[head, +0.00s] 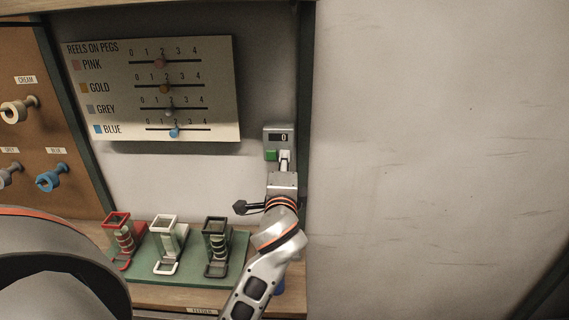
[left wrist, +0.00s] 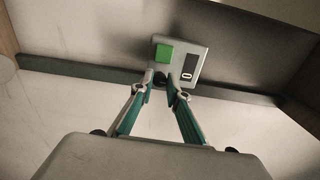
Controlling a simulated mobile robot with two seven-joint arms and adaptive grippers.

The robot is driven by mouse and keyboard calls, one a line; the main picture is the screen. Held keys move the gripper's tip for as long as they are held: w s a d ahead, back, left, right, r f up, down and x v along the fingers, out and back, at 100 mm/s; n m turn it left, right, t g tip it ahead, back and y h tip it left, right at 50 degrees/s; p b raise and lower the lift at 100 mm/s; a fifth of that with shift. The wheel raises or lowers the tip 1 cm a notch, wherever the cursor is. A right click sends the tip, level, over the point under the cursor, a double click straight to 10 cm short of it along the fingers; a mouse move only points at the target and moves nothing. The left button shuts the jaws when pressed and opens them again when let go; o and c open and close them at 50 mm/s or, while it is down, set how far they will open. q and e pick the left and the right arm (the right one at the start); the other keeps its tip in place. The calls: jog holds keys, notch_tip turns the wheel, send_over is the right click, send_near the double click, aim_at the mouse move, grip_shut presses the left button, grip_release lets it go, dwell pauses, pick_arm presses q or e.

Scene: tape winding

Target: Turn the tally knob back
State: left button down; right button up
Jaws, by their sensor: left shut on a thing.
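The tally box (head: 279,138) is a small grey box on the wall, right of the reel chart. Its display reads 0, and a green button (head: 271,155) is at its lower left. In the left wrist view the tally box (left wrist: 181,60) shows tilted, with the green button (left wrist: 165,53) and the dark display (left wrist: 188,73). My left gripper (head: 284,163) is at the box's lower edge. Its fingertips (left wrist: 161,82) are shut on the dark tally knob (left wrist: 160,77), which is mostly hidden between them. My right gripper is not in view.
A chart board (head: 150,90) with sliders hangs to the left. Several small holders stand on a green mat (head: 190,277) on the wooden bench, left of my left arm. Reels hang on pegs on a brown board (head: 30,70) at far left. The right wall is bare.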

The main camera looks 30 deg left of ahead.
pick_arm(q)
jog(key=shift+n, duration=0.3)
jog(key=c, duration=2)
grip_release()
jog(key=v, duration=0.7)
jog(key=shift+s+d, duration=0.15)
jog(key=shift+s, duration=0.1)
